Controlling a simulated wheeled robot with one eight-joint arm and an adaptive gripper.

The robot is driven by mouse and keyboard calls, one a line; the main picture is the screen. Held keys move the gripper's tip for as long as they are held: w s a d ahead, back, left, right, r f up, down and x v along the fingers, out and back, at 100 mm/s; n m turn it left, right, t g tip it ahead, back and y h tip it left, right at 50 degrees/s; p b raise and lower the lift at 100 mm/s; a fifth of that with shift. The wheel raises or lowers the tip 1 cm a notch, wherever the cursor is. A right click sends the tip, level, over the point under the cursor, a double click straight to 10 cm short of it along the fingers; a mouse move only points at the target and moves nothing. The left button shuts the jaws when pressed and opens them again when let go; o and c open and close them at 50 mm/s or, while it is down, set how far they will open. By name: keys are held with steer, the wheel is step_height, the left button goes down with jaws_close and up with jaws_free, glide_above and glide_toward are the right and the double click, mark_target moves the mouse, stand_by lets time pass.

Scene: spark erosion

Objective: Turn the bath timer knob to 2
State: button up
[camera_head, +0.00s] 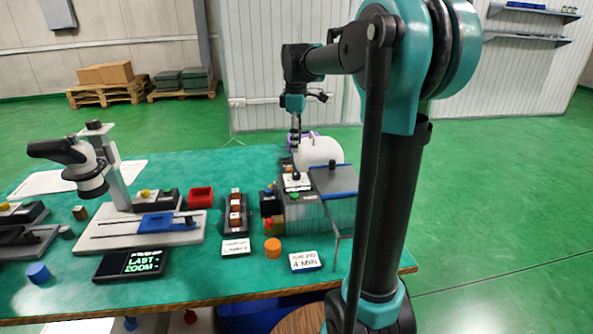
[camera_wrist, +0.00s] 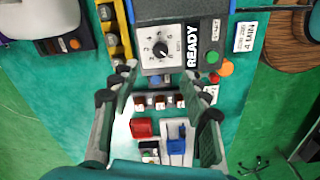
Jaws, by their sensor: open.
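The bath timer knob (camera_wrist: 160,49) is a small dark knob on a pale dial plate with numbers around it, seen in the wrist view. Its pointer is too small to read surely. The plate sits on a grey machine (camera_head: 320,212) beside a "READY" display (camera_wrist: 192,70) and a green button (camera_wrist: 212,56). In the head view the dial plate (camera_head: 297,182) is small and the knob's detail cannot be made out. My gripper (camera_head: 296,143) hangs above the machine, apart from the plate. In the wrist view my gripper (camera_wrist: 166,98) is open and empty, its fingers apart.
A "4 MIN" card (camera_head: 306,261) and an orange cylinder (camera_head: 273,248) lie in front of the machine. A white drum (camera_head: 318,152) stands behind the plate. A row of switches (camera_head: 235,214), a red bin (camera_head: 200,197) and a microscope stand (camera_head: 120,180) are to the left.

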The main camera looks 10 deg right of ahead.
mark_target(296, 173)
step_height(296, 173, down, 11)
steer(key=shift+r, duration=0.1)
stand_by(0.3)
jaws_close()
